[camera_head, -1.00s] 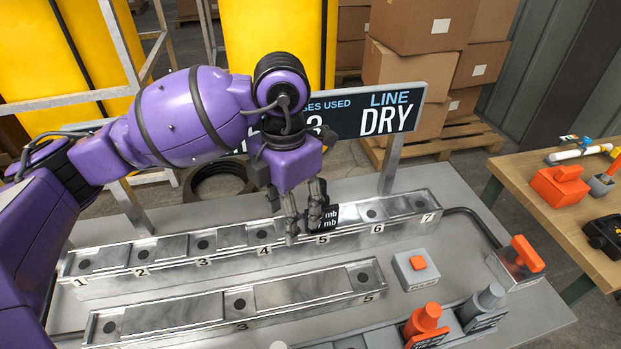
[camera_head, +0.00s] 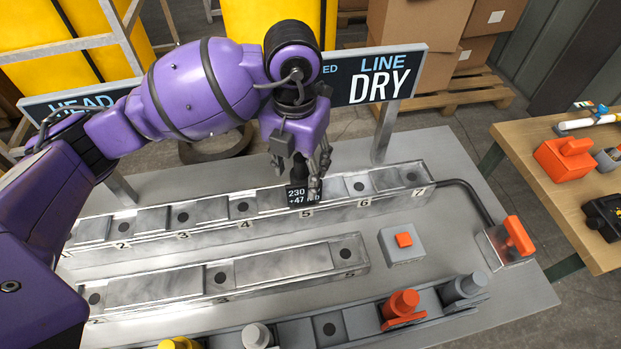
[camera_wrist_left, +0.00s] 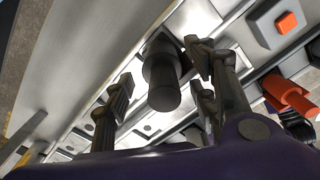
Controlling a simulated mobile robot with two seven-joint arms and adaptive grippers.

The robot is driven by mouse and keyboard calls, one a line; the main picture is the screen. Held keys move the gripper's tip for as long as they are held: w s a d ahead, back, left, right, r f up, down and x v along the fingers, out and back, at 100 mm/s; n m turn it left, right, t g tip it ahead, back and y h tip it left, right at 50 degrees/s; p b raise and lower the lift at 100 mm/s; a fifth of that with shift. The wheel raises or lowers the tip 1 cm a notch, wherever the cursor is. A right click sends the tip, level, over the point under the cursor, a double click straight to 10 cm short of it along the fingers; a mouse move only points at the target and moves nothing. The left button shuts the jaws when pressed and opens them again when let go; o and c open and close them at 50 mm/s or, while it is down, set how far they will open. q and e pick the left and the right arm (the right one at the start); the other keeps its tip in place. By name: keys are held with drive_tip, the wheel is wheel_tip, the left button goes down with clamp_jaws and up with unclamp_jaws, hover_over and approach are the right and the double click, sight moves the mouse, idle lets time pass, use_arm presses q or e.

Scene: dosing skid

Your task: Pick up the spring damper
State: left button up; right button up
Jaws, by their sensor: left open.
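My left gripper (camera_head: 316,191) points down at slot 5 of the rear metal rail (camera_head: 392,198). It is open, its fingers on either side of a dark grey cylindrical part (camera_wrist_left: 163,75), which stands on a dark square base in the left wrist view. A gap shows between the fingers and the part. In the head view a black tag (camera_head: 299,196) reading "230" and "+47" is at slot 5, and the gripper covers what is behind it. No part is labelled as the spring damper, so I cannot tell for sure which it is. My right gripper is not in view.
A shorter rail (camera_head: 290,268) lies in front. A front rack holds an orange part (camera_head: 403,306), a grey part (camera_head: 464,289), a light grey part (camera_head: 256,336) and a yellow part (camera_head: 180,343). A button box (camera_head: 402,246) stands right; a sign (camera_head: 380,80) stands behind.

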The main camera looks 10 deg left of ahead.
use_arm(q)
drive_tip(key=shift+f, duration=1.35)
drive_tip(key=c, duration=1.3)
clamp_jaws()
drive_tip(key=shift+w+r, duration=0.1)
